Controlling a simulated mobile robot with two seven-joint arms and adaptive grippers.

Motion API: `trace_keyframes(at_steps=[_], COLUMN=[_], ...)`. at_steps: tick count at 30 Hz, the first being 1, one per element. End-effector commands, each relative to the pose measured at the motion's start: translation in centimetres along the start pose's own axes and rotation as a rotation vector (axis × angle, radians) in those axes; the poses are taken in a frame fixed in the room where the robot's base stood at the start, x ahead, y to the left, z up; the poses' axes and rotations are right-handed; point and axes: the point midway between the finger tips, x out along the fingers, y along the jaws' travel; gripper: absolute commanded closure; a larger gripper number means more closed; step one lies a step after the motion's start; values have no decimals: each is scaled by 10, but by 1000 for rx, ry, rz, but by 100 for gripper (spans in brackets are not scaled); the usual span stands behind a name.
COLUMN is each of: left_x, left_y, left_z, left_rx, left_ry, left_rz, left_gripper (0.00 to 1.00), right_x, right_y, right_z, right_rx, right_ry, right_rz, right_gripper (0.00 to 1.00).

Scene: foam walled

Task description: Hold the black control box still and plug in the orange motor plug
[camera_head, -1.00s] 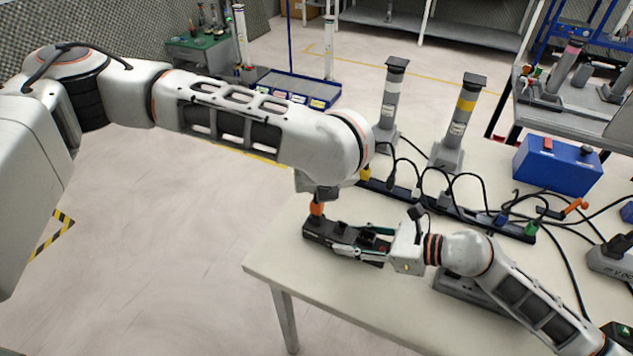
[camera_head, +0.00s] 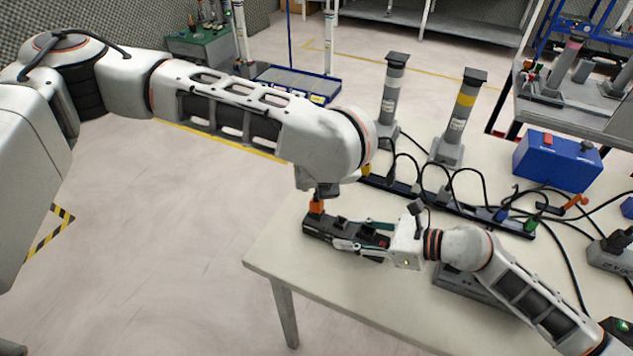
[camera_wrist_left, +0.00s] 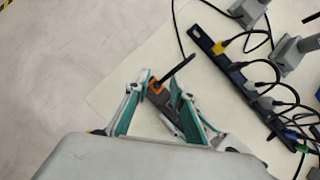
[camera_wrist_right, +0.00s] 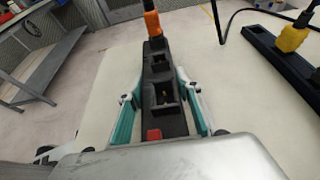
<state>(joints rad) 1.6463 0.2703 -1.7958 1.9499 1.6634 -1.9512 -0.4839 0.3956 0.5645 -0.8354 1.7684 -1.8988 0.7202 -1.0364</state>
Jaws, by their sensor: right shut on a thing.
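The black control box (camera_head: 320,226) lies near the table's front left edge. My right gripper (camera_head: 355,236) is shut on its long sides, with one finger along each side in the right wrist view (camera_wrist_right: 160,75). The orange motor plug (camera_head: 316,207) stands upright at the box's far left end, at the end away from my right wrist (camera_wrist_right: 152,22). Whether it is fully seated cannot be told. My left gripper (camera_wrist_left: 161,78) is above the plug; its fingers are apart, with the plug (camera_wrist_left: 155,88) showing between them and room on both sides.
A dark power strip (camera_head: 460,211) with several plugs and black cables runs behind the box. A blue case (camera_head: 557,162) and two grey posts (camera_head: 459,125) stand farther back. The table's front left edge (camera_head: 262,272) is close to the box; the tabletop in front is bare.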

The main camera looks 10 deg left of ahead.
Motion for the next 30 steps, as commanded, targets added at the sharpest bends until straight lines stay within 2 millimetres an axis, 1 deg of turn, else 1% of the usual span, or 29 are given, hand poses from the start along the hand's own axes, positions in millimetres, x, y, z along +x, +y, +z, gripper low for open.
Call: trace_keyframes(at_steps=[1,9,15,21,30], left_x=[-10,-66,-93,-104,-104], left_y=[-1,-1,0,0,0], left_z=[2,2,1,0,0], left_rx=[3,3,1,1,0], left_ry=[-5,-7,-4,-2,-1], left_rz=[-3,-3,-2,0,0], left_gripper=[76,76,76,76,76], right_x=[0,0,0,0,0], right_y=[0,0,0,0,0], right_z=[0,0,0,0,1], right_rx=[0,0,0,0,0], right_ry=[0,0,-1,-1,-1], right_rz=[0,0,0,0,0], right_gripper=[93,93,93,93,93])
